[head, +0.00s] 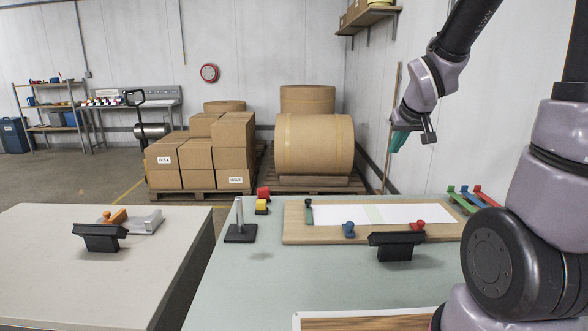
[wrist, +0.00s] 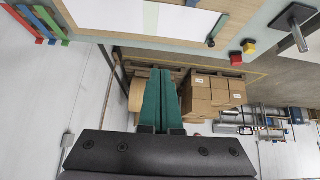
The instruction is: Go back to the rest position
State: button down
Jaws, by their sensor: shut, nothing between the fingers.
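My gripper (head: 398,143) is raised in the air above the back right of the green table, near the wall in the head view. Its teal fingers are together and empty; they also show in the wrist view (wrist: 160,98). Below it on the table (head: 228,291) lies a wooden board (head: 294,233) with a white paper sheet (head: 344,214) on it. The gripper is well clear of the board and touches nothing.
A blue piece (head: 348,230) and a red piece (head: 417,224) sit on the board. A metal post on a dark base (head: 240,233) stands left of it, beside red (head: 263,192) and yellow (head: 261,206) blocks. Cardboard boxes (head: 210,150) and a large roll (head: 314,145) stand behind.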

jog(key=s+a+r+m+y, duration=0.1)
jog(key=s+r+m, duration=0.1)
jog(key=s+r, duration=0.4)
jog(key=s+a+r+m+y, duration=0.1)
jog(key=s+r, duration=0.5)
jog(key=s, duration=0.7)
jog(key=shift+s+a+r+m, duration=0.2)
jog(key=shift+a+r+m, duration=0.1)
jog(key=shift+m, duration=0.5)
